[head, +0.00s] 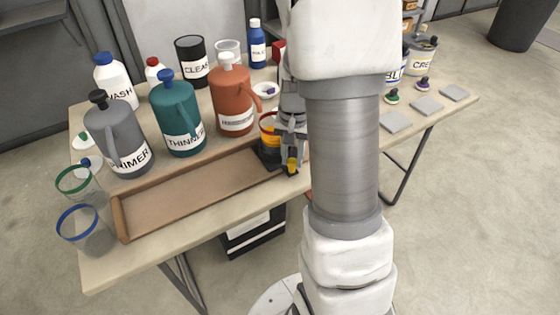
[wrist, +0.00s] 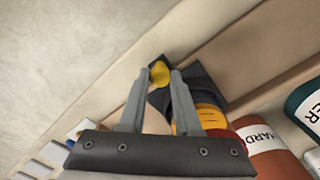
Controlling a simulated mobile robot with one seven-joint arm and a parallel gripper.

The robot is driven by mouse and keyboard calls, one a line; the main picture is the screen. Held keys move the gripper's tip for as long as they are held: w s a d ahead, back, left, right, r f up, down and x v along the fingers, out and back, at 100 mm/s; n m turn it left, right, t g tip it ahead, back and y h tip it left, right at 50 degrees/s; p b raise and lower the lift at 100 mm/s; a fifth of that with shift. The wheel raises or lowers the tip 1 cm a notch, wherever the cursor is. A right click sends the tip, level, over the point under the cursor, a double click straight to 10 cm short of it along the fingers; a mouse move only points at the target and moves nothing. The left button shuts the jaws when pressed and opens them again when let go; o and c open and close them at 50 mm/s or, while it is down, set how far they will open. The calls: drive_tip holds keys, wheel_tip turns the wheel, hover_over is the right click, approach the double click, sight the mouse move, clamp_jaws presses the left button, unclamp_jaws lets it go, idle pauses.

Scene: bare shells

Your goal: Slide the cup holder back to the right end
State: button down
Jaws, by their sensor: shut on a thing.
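The cup holder (head: 268,159) is a dark block in a long brown wooden tray (head: 123,217), toward the tray's right part in the head view. A cup with orange and yellow bands (head: 269,138) stands in it, also seen in the wrist view (wrist: 209,117). The holder has a yellow knob (head: 292,166) at its front. My gripper (wrist: 157,80) points down with its fingertips on either side of the yellow knob (wrist: 159,73), shut on it. My arm hides the tray's right end in the head view.
Grey (head: 117,140), teal (head: 177,112) and orange (head: 232,95) jugs stand behind the tray. Two clear cups with green (head: 74,181) and blue (head: 77,223) rims stand at its left. The tray is empty left of the holder. Grey tiles (head: 426,106) lie at the right.

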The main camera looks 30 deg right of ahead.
drive_tip(key=d, duration=1.2)
drive_tip(key=shift+w+d+r, duration=0.1)
drive_tip(key=shift+w+d, duration=0.1)
drive_tip(key=shift+d, duration=0.05)
drive_tip(key=c, duration=0.6)
unclamp_jaws()
drive_tip(key=shift+d, duration=0.1)
drive_tip(key=shift+r, duration=0.1)
wheel_tip(320, 180, up, 17)
drive_tip(key=p, duration=0.4)
drive_tip(key=shift+r, duration=0.1)
